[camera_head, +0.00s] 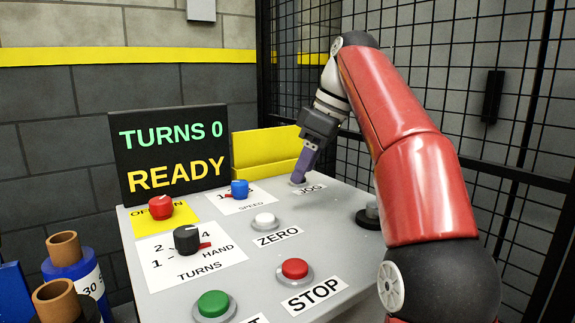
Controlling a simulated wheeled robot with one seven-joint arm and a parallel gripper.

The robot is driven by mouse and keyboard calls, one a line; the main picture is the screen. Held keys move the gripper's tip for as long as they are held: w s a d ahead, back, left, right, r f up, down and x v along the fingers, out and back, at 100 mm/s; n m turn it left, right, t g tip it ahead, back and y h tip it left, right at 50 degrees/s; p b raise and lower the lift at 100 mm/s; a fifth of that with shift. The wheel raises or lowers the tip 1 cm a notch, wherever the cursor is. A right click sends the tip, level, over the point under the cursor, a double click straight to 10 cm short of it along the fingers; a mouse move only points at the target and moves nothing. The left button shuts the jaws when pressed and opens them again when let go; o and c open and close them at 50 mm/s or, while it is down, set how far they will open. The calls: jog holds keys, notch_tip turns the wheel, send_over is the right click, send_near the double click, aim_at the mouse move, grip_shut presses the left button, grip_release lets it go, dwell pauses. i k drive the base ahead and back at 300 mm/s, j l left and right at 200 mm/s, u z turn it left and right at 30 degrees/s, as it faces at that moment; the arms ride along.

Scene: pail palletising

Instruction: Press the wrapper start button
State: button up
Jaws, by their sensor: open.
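The wrapper control panel (190,285) is a light grey sloped top. A green button (212,304) in a grey ring sits at its near edge; its label is cut off by the picture's bottom, with only a final "T" showing. My gripper (300,178) points down at the panel's far right, by the JOG label (312,189). It is well behind and to the right of the green button. Its purple fingers are open, seen edge-on, and hide what lies under them; I cannot tell whether they touch the panel. The display (170,155) reads "TURNS 0" and "READY".
A red STOP button (295,269) sits right of the green one, with a white ZERO button (264,220) behind. Black (187,239), red (160,207) and blue (239,188) knobs stand up. A black mesh fence (480,90) is behind.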

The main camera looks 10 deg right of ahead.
aim_at(212, 304)
jog(key=k, duration=1)
